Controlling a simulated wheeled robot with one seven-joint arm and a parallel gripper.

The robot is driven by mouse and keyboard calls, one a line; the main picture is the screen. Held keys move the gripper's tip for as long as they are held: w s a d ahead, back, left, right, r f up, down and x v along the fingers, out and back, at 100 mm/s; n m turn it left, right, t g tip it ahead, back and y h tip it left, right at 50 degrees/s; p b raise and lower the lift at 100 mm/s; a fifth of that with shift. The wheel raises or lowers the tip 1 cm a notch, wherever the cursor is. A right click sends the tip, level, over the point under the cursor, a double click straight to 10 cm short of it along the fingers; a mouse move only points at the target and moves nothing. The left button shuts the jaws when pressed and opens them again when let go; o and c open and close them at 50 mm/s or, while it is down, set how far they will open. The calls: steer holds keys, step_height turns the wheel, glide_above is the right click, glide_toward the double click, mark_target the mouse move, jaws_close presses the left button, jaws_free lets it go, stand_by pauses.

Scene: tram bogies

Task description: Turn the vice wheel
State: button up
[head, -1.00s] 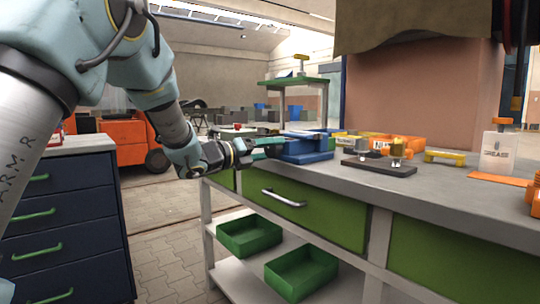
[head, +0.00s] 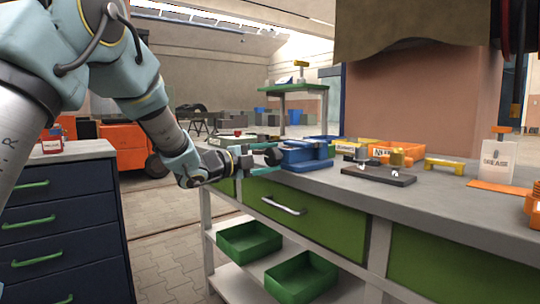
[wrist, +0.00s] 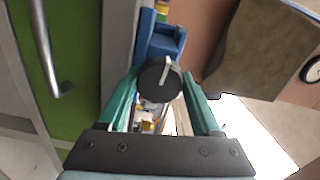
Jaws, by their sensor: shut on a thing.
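The blue vice (head: 303,155) stands at the left end of the workbench. Its dark round wheel (head: 272,157) is on the side facing my arm. In the wrist view the wheel (wrist: 158,82) is a black disc with a pale bar across it, in front of the blue vice body (wrist: 163,38). My gripper (head: 265,168) is at the wheel, one teal finger above it and one below. In the wrist view my gripper (wrist: 160,84) has a finger on each side of the wheel and is shut on it.
The workbench top (head: 450,205) holds a dark plate (head: 378,175), orange bins (head: 400,152) and a yellow handle (head: 445,164) right of the vice. A green drawer (head: 305,213) is below. A dark blue cabinet (head: 65,215) stands at left, with open floor between.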

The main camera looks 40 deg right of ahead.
steer(key=n+p, duration=0.2)
steer(key=n, duration=0.1)
steer(key=shift+n, duration=0.4)
steer(key=n+p, duration=0.2)
steer(key=n, duration=0.1)
steer(key=shift+n, duration=0.3)
steer(key=n+p, duration=0.3)
steer(key=shift+r+n, duration=0.1)
steer(key=shift+n, duration=0.3)
steer(key=n+p, duration=0.2)
steer(key=n, duration=0.1)
steer(key=shift+n+p, duration=0.3)
steer(key=shift+p, duration=0.1)
steer(key=n+p, duration=0.3)
steer(key=shift+n, duration=0.3)
steer(key=n+p, duration=0.2)
steer(key=n, duration=0.1)
steer(key=shift+n+p, duration=0.3)
steer(key=shift+p, duration=0.1)
steer(key=n+p, duration=0.3)
steer(key=n, duration=0.1)
steer(key=shift+n+p, duration=0.75)
steer(key=shift+n, duration=0.95)
steer(key=shift+f, duration=0.2)
